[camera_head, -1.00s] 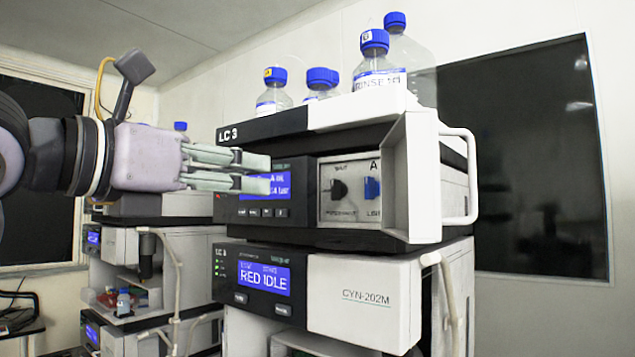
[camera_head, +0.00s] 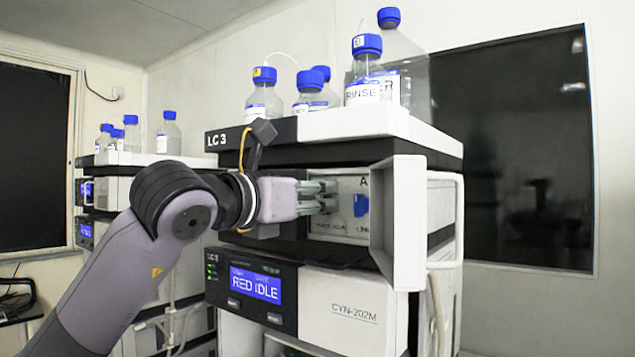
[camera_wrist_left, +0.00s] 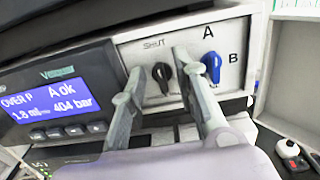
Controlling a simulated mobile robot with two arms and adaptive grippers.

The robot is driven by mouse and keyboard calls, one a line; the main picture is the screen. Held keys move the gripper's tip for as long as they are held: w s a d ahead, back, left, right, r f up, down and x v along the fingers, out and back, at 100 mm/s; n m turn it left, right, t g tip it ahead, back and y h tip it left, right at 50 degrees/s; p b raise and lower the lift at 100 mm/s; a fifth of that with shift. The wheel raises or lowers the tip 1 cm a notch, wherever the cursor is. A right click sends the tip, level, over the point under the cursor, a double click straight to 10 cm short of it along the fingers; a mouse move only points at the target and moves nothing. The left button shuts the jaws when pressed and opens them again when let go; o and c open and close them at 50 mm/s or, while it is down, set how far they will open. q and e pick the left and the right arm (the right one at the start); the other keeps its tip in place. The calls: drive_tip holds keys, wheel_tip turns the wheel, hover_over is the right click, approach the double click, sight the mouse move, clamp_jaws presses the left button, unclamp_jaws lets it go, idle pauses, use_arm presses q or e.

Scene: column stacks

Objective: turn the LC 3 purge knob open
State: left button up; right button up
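The LC 3 unit (camera_head: 225,138) stands in the middle of the head view. On its panel, the black knob (camera_wrist_left: 162,74) sits below the word SHUT in the left wrist view. A blue lever (camera_wrist_left: 211,66) is to its right, by the letters A and B, and also shows in the head view (camera_head: 361,205). My left gripper (camera_head: 330,196) is at the panel, in front of the black knob, which it hides in the head view. In the wrist view its fingers (camera_wrist_left: 157,65) are apart on either side of the knob; contact cannot be told. My right gripper is not in view.
An open white door (camera_head: 398,215) stands out right of the panel. Bottles (camera_head: 364,82) with blue caps stand on top. The lower module's screen (camera_head: 255,283) reads RED IDLE. A blue pump screen (camera_wrist_left: 47,98) is left of the knob.

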use_arm(q)
drive_tip(key=shift+w+d+f, duration=0.1)
drive_tip(key=shift+w+d, duration=0.2)
drive_tip(key=shift+w, duration=0.15)
clamp_jaws()
idle(0.3)
